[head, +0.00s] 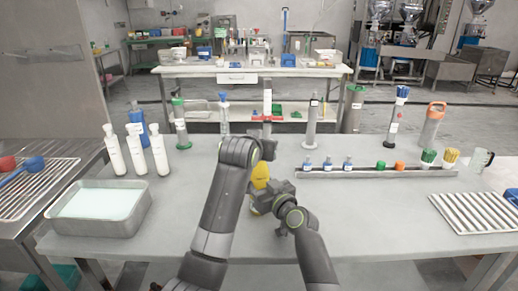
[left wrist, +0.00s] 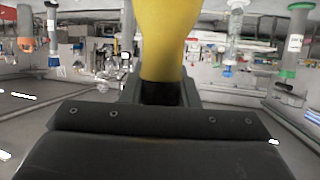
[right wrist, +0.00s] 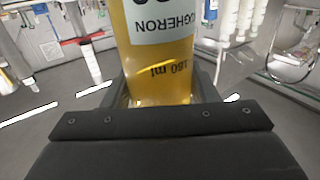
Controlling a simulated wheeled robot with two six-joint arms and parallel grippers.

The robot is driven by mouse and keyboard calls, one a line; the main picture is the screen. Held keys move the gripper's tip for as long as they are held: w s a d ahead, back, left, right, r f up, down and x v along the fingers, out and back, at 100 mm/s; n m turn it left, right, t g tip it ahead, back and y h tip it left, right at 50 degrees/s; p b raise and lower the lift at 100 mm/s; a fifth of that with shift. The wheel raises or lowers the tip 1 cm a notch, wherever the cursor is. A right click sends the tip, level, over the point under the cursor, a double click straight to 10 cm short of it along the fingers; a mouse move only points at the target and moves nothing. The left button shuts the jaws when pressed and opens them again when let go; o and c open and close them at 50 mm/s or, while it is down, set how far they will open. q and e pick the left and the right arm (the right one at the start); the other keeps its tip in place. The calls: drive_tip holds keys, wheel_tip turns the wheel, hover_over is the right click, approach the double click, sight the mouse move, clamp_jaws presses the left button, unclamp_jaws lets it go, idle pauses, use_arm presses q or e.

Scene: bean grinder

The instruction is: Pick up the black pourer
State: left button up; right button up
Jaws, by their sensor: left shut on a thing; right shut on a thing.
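A yellow bottle (head: 260,176) is upright over the middle of the front table, between my two grippers. My right gripper (head: 268,197) is shut on its body, low down. In the right wrist view the bottle (right wrist: 160,55) shows yellow contents and a white label. My left gripper (head: 267,149) is at its top end. In the left wrist view, which looks upside down, the yellow body tapers to a dark piece, the black pourer (left wrist: 160,93), between the shut jaws. The pourer is mostly hidden by the jaws. I cannot tell whether it is apart from the bottle.
A metal tray (head: 98,233) of pale liquid and white bottles (head: 137,152) stand on the left. A long rack (head: 375,172) with small capped vials runs along the right. A ribbed tray (head: 476,213) lies at the far right.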

use_arm(q)
drive_tip(key=shift+c, duration=0.3)
wheel_tip(320, 180, up, 10)
idle(0.3)
use_arm(e)
drive_tip(key=o, duration=1.3)
drive_tip(key=shift+c, duration=0.2)
drive_tip(key=shift+s, duration=0.1)
